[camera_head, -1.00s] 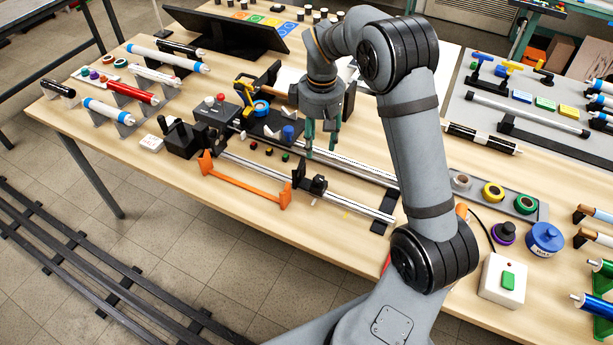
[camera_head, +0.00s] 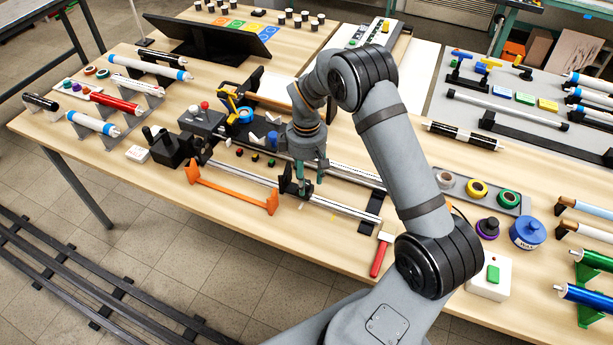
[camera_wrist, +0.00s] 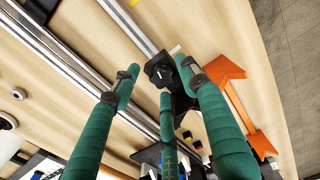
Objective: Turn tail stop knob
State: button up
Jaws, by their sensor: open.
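The tail stop (camera_head: 289,187) is a small black block on the metal rails, right of the orange bracket. In the wrist view, its black body with a dark round knob (camera_wrist: 158,72) lies just beyond my fingertips. A small pale pin sticks out beside the knob. My gripper (camera_head: 310,178) has green fingers and points down at the tail stop, partly in front of it. In the wrist view my gripper (camera_wrist: 158,82) is open, with its fingertips spread around the knob's area and nothing between them. I cannot tell whether any finger touches it.
The orange bracket (camera_head: 230,194) lies close to the left of the tail stop; it also shows in the wrist view (camera_wrist: 240,105). The metal rails (camera_head: 340,207) run on to the right. A red-handled hammer (camera_head: 379,257) lies near the table's front edge.

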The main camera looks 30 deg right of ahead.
jog(key=shift+f, duration=0.15)
jog(key=shift+c, duration=1)
grip_shut()
